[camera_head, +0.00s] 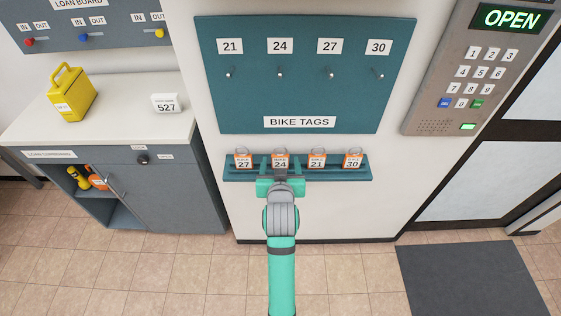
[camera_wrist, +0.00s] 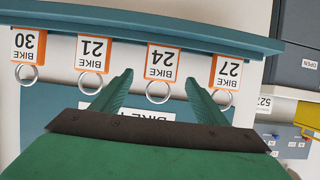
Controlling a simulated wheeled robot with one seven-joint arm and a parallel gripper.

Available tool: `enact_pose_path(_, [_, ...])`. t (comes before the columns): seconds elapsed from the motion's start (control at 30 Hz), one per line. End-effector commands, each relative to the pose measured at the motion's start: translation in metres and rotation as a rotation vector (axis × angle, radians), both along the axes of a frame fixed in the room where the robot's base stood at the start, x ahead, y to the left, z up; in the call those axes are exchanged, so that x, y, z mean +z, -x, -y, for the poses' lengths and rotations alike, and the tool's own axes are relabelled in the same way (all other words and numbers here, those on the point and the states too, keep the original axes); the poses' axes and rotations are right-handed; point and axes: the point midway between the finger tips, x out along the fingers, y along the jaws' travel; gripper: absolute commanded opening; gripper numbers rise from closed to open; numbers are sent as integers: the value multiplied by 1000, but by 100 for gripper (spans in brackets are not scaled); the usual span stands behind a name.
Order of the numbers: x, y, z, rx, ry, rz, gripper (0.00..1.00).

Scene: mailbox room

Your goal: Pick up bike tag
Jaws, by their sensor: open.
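Several orange-edged white bike tags stand in a row on a narrow teal shelf (camera_head: 335,178): tag 27 (camera_head: 243,160), tag 24 (camera_head: 280,160), tag 21 (camera_head: 317,160) and tag 30 (camera_head: 353,160). In the wrist view they appear upside down: tag 30 (camera_wrist: 28,46), tag 21 (camera_wrist: 93,53), tag 24 (camera_wrist: 163,62) and tag 27 (camera_wrist: 227,72), each with a metal ring. My gripper (camera_head: 280,170) is open in front of tag 24. In the wrist view its fingertips (camera_wrist: 158,85) lie to either side of tag 24's ring. I cannot tell whether they touch anything.
Above the shelf is a teal bike tags board (camera_head: 305,95) with empty pegs numbered 21, 24, 27 and 30. A keypad panel (camera_head: 478,70) is at right. A counter (camera_head: 125,105) with a yellow case (camera_head: 72,95) is at left. A dark mat (camera_head: 470,280) lies on the floor.

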Motion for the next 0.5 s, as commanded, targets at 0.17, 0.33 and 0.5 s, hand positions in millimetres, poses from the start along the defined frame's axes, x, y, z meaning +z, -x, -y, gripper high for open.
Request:
enact_pose_path(0.17, [-13,-20,0,-1,1,-1,67])
enact_pose_path(0.33, [-21,-38,1,-2,1,1,67])
enact_pose_path(0.5, [-24,-43,2,-4,0,1,67])
